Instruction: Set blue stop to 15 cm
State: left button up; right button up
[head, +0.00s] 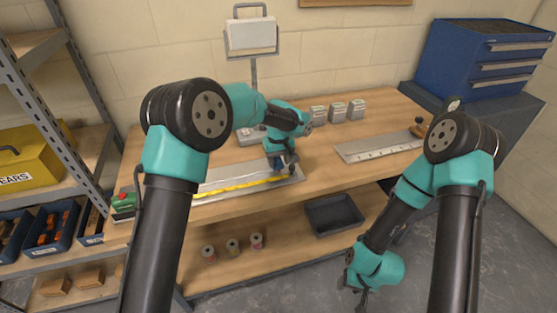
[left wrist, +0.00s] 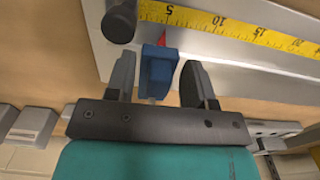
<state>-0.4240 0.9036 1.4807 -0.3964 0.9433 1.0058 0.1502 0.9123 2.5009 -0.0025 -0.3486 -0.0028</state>
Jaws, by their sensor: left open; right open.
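The blue stop (left wrist: 158,72) sits on a metal rail (left wrist: 215,50) below a yellow tape scale (left wrist: 240,28). Its red pointer (left wrist: 162,39) is near the 5 mark; the 10, 15 and 20 marks lie further right in the left wrist view. My left gripper (left wrist: 160,88) is open, with one finger on each side of the stop and small gaps visible. In the head view my left gripper (head: 285,165) is over the rail and mostly hides the stop. My right gripper (head: 362,292) is open and empty, low in front of the bench.
A dark knob (left wrist: 120,24) stands just left of the stop. A second ruled plate (head: 370,148) lies at the bench's right. Small grey boxes (head: 337,111) stand at the back. A dark tray (head: 333,214) sits on the lower shelf.

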pick_arm(q)
jog(key=shift+c, duration=0.4)
grip_shut()
